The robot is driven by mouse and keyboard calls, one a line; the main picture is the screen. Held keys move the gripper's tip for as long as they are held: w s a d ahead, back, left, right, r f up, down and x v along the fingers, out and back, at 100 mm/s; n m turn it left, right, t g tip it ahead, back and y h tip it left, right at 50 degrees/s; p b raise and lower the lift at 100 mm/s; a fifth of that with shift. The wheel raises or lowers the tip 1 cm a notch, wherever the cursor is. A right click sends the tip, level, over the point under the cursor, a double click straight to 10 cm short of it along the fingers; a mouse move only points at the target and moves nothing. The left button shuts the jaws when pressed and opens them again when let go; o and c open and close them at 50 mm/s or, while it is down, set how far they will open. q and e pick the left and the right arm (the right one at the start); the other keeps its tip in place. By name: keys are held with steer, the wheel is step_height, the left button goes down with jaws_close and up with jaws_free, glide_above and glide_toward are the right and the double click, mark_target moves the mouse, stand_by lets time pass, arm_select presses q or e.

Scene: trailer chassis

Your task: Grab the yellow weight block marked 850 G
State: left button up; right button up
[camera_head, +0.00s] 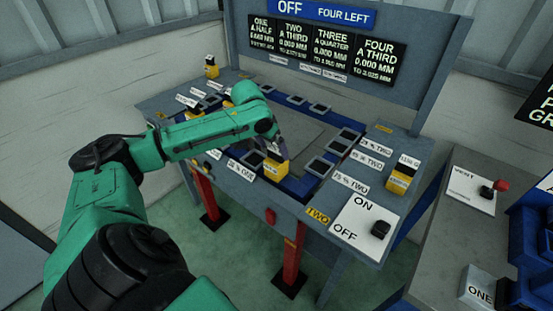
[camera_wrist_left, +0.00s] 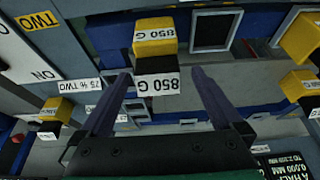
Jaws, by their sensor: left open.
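The yellow and black weight block (camera_head: 275,167) stands at the front edge of the grey and blue bench, beside a row of square sockets. In the left wrist view this block (camera_wrist_left: 165,43) appears upside down, with 850 G labels on its yellow part and its dark part. My left gripper (camera_wrist_left: 160,76) is open, with its two fingers spread to either side of the block's labelled dark end. I cannot tell whether either finger touches it. In the head view my left gripper (camera_head: 280,142) is at the block and partly hides it. My right gripper does not show.
Other yellow and black blocks stand at the bench's right side (camera_head: 399,179) and back left corner (camera_head: 211,68). More blocks are partly behind my left arm. An ON/OFF switch panel (camera_head: 365,228) is at the front right. A display board (camera_head: 335,45) rises behind.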

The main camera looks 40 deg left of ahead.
mark_target(276, 161)
arm_select(q)
steer(key=x, duration=0.2)
steer(key=p+x, duration=0.1)
steer(key=x, duration=0.1)
steer(key=shift+w+d+f, duration=0.15)
steer(key=shift+w+f, duration=0.1)
steer(key=shift+w, duration=0.15)
steer(key=shift+f, duration=0.2)
steer(key=shift+c, duration=0.3)
steer(key=c, duration=1.5)
steer(key=shift+w+r, duration=0.1)
jaws_close()
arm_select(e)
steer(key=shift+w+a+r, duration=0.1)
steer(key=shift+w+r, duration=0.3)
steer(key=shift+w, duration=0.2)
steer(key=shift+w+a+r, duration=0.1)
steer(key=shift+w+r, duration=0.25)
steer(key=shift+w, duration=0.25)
